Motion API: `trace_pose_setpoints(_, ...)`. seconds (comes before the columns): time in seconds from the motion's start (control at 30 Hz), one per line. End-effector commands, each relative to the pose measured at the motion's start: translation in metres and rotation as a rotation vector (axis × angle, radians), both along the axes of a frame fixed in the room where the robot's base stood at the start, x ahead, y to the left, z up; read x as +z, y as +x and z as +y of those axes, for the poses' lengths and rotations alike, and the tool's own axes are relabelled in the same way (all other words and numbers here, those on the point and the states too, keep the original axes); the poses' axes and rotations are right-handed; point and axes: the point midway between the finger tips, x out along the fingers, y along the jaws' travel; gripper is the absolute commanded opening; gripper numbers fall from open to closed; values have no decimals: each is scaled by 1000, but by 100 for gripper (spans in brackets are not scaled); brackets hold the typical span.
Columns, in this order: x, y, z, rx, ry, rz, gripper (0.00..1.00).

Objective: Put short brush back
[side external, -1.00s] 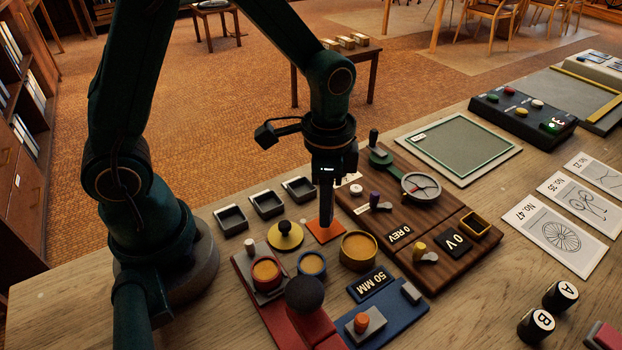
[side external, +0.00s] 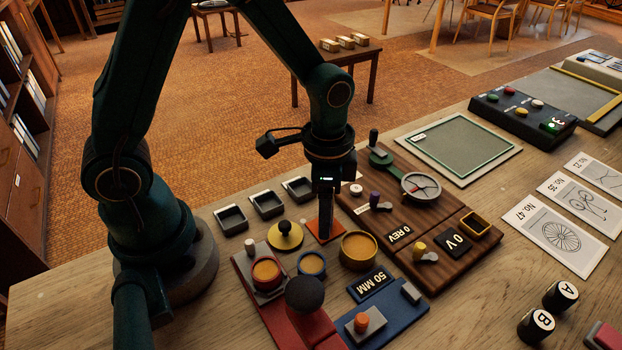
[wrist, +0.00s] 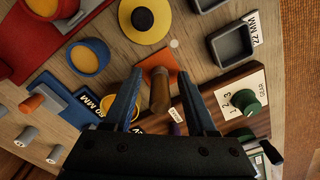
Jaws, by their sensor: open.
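A short brown cylinder (wrist: 160,90), which looks like the short brush, stands between my fingers over an orange-red square (wrist: 160,64). My gripper (wrist: 160,68) is open, with one finger on each side of it and gaps showing. In the side external view my gripper (side external: 326,232) points down, its tips low over the orange-red square (side external: 333,233). There the fingers hide the cylinder. I cannot tell whether its lower end touches the square.
A yellow disc with a black knob (side external: 285,236) is left of the square. A round ochre pot (side external: 359,250) stands close at the right front. Several dark trays (side external: 267,204) lie behind. The brown control board (side external: 425,222) is at the right.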

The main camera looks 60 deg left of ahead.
Motion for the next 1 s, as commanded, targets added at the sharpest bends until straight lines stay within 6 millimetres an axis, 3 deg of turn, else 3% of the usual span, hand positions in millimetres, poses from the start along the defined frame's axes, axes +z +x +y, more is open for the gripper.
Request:
trace_pose_setpoints(0.17,23,2,0,0,-1,-9,57)
trace_pose_setpoints(0.53,96,1,0,0,-1,-8,57)
trace_pose_setpoints(0.83,122,-1,1,12,-1,-13,57)
trace_pose_setpoints(1.0,137,-17,6,116,-13,-97,57)
